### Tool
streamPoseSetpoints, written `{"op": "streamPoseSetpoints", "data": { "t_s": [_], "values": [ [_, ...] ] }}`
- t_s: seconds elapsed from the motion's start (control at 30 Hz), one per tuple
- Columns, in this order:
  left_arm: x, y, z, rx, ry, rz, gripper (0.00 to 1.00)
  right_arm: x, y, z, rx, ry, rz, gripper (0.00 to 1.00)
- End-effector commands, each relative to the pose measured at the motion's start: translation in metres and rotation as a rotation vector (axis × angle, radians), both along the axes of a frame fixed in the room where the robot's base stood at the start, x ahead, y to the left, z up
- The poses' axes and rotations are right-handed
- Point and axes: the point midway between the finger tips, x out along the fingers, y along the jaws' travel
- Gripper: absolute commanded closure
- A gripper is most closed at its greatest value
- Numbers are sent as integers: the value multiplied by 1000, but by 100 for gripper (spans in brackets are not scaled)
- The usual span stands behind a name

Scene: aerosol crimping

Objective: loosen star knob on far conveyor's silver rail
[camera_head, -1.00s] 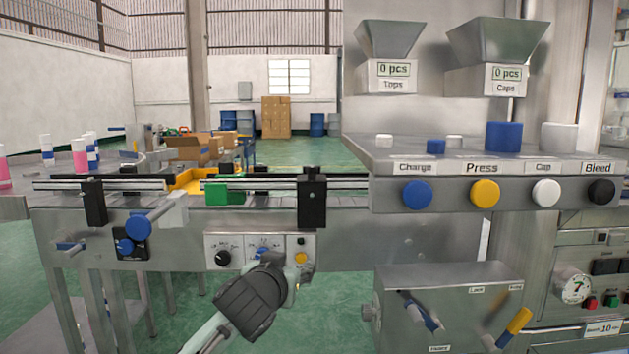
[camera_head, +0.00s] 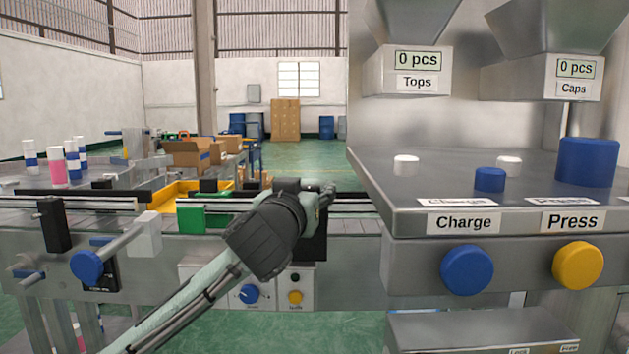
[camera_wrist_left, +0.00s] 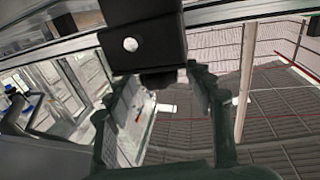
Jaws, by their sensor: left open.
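The silver rail (camera_head: 350,207) runs along the far side of the conveyor. A black bracket (camera_head: 316,246) sits on it, mostly hidden behind my left gripper (camera_head: 325,190). In the left wrist view the black bracket (camera_wrist_left: 143,36) has a bright round spot on its face. A dark knob-like piece (camera_wrist_left: 158,78) shows under it, its shape too dark to make out as a star. The fingers of my left gripper (camera_wrist_left: 162,95) are open, one on either side of this piece; I cannot tell whether they touch it. My right gripper is in neither view.
A green block (camera_head: 192,216) and another black bracket (camera_head: 54,225) are on the conveyor to the left. A blue-ended handle (camera_head: 87,267) sticks out in front. The steel machine shelf (camera_head: 365,180) with its blue Charge button (camera_head: 467,270) stands close on the right.

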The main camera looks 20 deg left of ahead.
Motion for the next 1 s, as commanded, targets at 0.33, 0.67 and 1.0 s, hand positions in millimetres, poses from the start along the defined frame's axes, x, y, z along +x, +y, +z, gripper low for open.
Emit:
{"op": "streamPoseSetpoints", "data": {
  "t_s": [0.33,0.67,1.0],
  "values": [
    [47,4,1,1,0,1,47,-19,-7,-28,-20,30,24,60],
    [52,4,0,0,0,0,47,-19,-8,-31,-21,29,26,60],
    [52,4,0,0,0,0,88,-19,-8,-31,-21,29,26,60]
  ]
}}
